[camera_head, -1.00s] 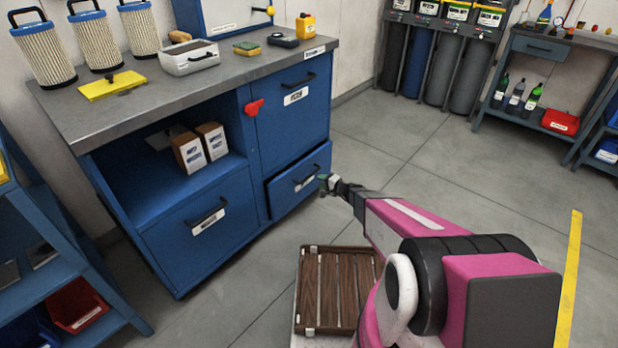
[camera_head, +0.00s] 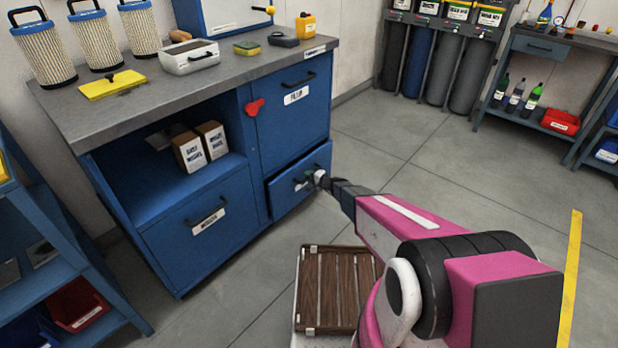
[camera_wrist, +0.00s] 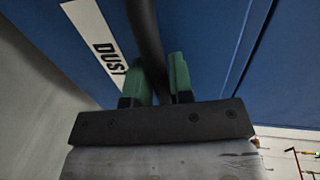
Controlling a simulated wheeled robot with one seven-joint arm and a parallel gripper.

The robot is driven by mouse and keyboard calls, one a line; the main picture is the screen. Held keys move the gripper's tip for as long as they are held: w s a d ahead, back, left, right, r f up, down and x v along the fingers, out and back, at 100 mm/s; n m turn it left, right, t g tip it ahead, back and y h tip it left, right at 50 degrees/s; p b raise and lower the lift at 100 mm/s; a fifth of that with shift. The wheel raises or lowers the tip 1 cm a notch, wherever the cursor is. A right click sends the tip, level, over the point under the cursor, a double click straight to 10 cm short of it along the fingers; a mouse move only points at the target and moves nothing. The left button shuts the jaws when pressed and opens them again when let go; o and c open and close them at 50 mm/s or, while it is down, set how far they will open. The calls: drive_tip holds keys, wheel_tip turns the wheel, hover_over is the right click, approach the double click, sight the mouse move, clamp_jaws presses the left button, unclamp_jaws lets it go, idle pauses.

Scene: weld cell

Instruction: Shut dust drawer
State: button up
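The dust drawer (camera_head: 300,187) is the small blue lower-right drawer of the workbench cabinet. In the head view its front stands a little out from the cabinet, so it is partly open. My gripper (camera_head: 318,179) is at the drawer front. In the wrist view, its green fingers (camera_wrist: 162,78) lie on either side of the black drawer handle (camera_wrist: 145,30), close against it, and appear shut on it. My arm hides part of the floor in front.
Above the drawer is a closed blue door (camera_head: 292,108) with a red knob (camera_head: 255,107) beside it. A blue shelf (camera_head: 50,270) stands at left. The floor at right is clear.

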sight(302, 172)
clamp_jaws()
drive_tip(key=shift+r+x, duration=0.25)
drive_tip(key=shift+x, duration=0.85)
drive_tip(key=shift+r+x, duration=0.25)
drive_tip(key=shift+x, duration=0.85)
drive_tip(key=o, duration=0.5)
unclamp_jaws()
drive_tip(key=shift+w, duration=0.1)
drive_tip(key=v, duration=1)
drive_tip(key=shift+s+d, duration=0.25)
